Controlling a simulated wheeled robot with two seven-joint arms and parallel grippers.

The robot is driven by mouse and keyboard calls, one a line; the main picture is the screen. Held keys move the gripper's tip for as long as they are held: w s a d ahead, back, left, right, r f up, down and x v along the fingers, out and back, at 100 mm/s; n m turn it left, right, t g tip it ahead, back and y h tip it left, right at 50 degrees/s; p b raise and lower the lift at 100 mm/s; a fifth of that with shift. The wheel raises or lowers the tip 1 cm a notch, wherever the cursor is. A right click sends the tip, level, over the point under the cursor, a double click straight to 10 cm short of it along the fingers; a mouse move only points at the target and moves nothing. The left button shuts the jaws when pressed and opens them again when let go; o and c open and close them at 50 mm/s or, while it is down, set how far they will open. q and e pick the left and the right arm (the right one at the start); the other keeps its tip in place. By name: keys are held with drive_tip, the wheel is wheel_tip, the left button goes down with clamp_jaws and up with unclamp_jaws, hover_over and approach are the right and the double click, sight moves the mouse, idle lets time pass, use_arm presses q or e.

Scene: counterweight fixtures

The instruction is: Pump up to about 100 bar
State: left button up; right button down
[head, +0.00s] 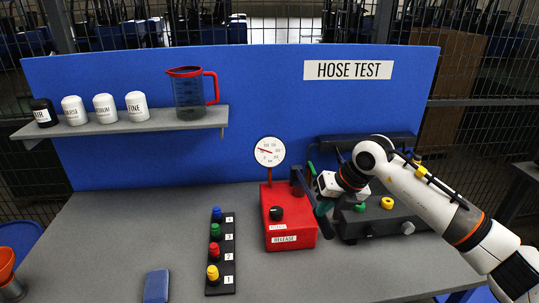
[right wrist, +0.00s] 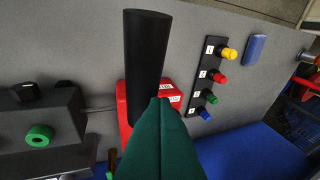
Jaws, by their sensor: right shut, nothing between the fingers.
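The red hand pump (head: 290,222) stands on the bench, with a black knob and a RELEASE label. Its round white gauge (head: 269,151) is above it; the red needle points left and slightly up, but the figures are too small to read surely. The black pump handle (head: 297,181) rises at the pump's right side and shows in the right wrist view as a thick dark cylinder (right wrist: 147,60). My right gripper (head: 322,208) is shut and empty, just right of the handle. Its green fingers (right wrist: 160,105) overlap the red pump in the wrist view; contact cannot be told.
A black fixture (head: 375,226) with yellow and green knobs stands right of the pump. A black strip (head: 228,265) with several coloured, numbered knobs and a blue block (head: 156,286) lie to the left. A shelf (head: 120,128) holds white containers and a jug (head: 189,95).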

drive_tip(key=shift+f+b, duration=3.15)
drive_tip(key=shift+f, duration=1.25)
wheel_tip(320, 180, up, 12)
drive_tip(key=p, duration=0.7)
drive_tip(key=shift+w+d+r, duration=0.1)
drive_tip(key=shift+r, duration=0.15)
drive_tip(key=shift+f, duration=0.2)
